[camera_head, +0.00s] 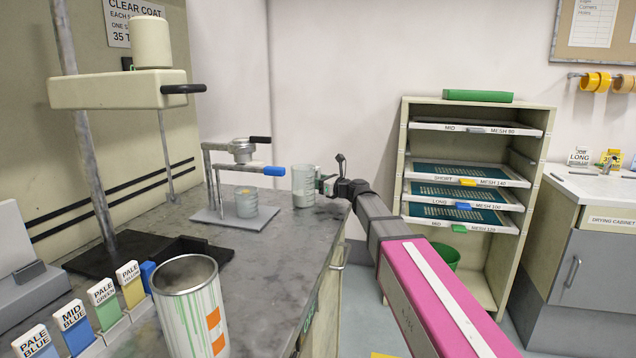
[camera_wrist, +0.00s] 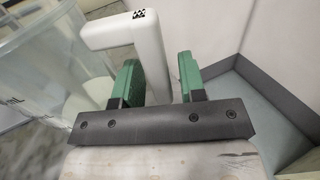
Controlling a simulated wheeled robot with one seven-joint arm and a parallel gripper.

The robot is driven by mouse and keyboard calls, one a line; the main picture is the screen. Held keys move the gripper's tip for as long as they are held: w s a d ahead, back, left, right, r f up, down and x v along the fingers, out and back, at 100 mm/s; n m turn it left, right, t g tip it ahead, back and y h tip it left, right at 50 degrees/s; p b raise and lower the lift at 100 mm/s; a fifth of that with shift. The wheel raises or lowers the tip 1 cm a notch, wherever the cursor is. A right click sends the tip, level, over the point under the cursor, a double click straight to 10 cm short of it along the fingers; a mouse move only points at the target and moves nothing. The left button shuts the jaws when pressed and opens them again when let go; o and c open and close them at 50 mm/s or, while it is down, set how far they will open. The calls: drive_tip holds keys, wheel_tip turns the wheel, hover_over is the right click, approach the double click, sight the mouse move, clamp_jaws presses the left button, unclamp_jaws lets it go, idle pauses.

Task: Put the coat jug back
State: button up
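A clear jug (camera_head: 304,187) with pale contents at its bottom stands on the grey counter's right edge. In the wrist view its transparent wall (camera_wrist: 42,75) fills the left side, and its white handle (camera_wrist: 152,50) comes down between my green fingers. My gripper (camera_head: 326,184) is at the jug's right side. In the wrist view my gripper (camera_wrist: 158,80) is open around the handle, with narrow gaps visible beside it. The finger contact is partly hidden.
Left of the jug, a metal stand (camera_head: 243,150) with a blue-ended lever holds a clear cup (camera_head: 247,204) on its plate (camera_head: 228,218). A screen rack (camera_head: 480,120) is at the right.

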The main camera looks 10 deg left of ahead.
drive_tip(key=shift+r, duration=0.1)
drive_tip(key=v, duration=1.2)
drive_tip(key=shift+o, duration=0.7)
idle(0.7)
